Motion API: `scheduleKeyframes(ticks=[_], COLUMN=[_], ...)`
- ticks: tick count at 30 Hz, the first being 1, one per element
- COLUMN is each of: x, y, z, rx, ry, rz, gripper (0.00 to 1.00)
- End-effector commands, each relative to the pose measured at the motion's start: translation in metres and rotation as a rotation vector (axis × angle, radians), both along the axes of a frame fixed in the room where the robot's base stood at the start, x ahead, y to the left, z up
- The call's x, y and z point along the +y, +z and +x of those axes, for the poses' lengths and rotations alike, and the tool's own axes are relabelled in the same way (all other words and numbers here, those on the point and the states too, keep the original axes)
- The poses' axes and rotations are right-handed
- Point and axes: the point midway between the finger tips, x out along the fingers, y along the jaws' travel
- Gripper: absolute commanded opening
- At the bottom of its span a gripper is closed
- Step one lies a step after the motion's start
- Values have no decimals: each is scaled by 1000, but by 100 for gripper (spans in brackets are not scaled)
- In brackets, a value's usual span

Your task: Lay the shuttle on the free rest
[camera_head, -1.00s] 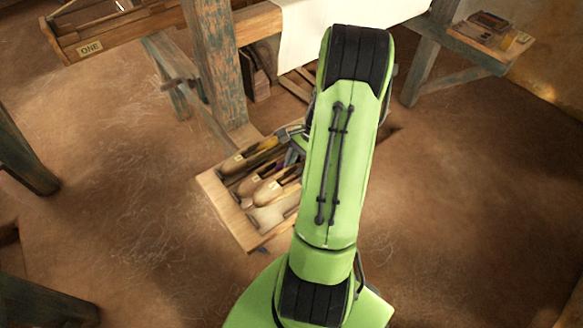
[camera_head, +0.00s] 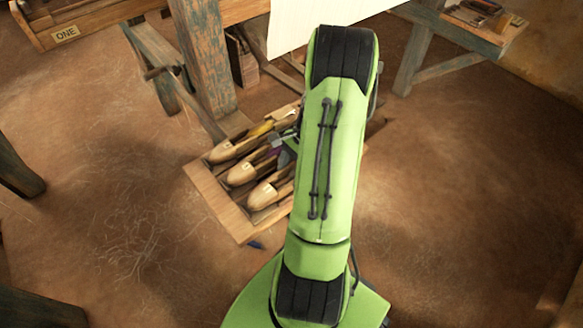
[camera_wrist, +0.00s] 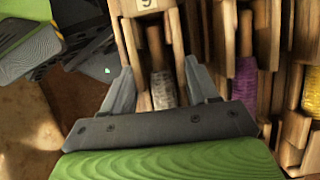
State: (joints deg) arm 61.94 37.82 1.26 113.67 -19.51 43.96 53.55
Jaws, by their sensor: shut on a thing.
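A wooden tray (camera_head: 212,205) on the floor carries three wooden shuttles side by side. The far shuttle (camera_head: 224,150) has yellow thread, and the middle shuttle (camera_head: 240,174) has purple thread. The near shuttle (camera_head: 262,195) is at the tray's front bay; I cannot tell whether it touches the rest. In the wrist view, my gripper (camera_wrist: 160,68) is shut on a shuttle with a pale grey bobbin (camera_wrist: 163,90) and a number label. The purple bobbin (camera_wrist: 246,82) and yellow bobbin (camera_wrist: 311,88) lie to its right. My arm hides the tray's right part in the head view.
A blue-worn loom post (camera_head: 207,60) stands just behind the tray. A wooden box marked ONE (camera_head: 65,34) is at the upper left. White cloth (camera_head: 295,25) hangs behind my arm. A small shelf (camera_head: 480,18) is at the upper right. The floor left of the tray is open.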

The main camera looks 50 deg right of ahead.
Motion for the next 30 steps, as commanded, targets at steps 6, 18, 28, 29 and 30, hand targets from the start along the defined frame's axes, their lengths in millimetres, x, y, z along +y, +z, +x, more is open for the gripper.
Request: scheduleKeyframes(ticks=[6,18,28,29,30], x=[0,0,0,0,0], y=[0,0,21,24,28], z=[0,0,0,0,0], rx=[-1,-1,0,0,-1], ry=[0,0,0,0,0], rz=[-1,-1,-1,-1,-1], gripper=[19,89,89,89,89])
